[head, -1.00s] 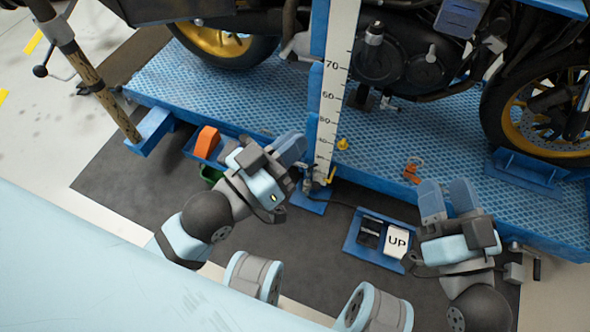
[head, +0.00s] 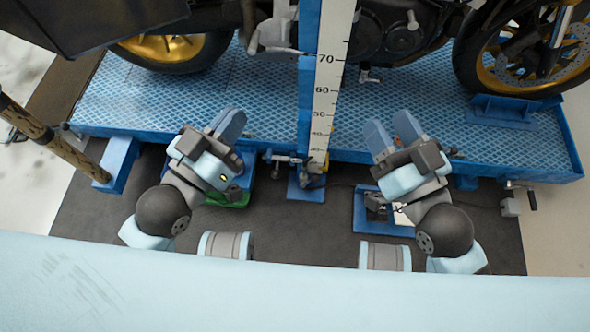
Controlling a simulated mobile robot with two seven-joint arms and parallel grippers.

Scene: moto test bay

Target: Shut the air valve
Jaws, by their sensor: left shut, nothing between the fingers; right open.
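A small grey fitting with a dark handle (head: 527,193) and a box (head: 511,207) sits at the lift's right front end; it may be the air valve, but I cannot tell its lever position. Another fitting with a brass-coloured part (head: 316,166) is at the foot of the ruler post. My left gripper (head: 230,118) is shut and empty, over the platform's front edge, left of the post. My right gripper (head: 391,123) is open and empty, right of the post, left of the end fitting.
The blue lift platform (head: 270,105) carries a motorcycle (head: 400,35). The ruler post (head: 325,95) stands between my grippers. A blue pedal tray (head: 362,222) lies under my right arm. A wooden-looking pole (head: 50,135) stands at the left.

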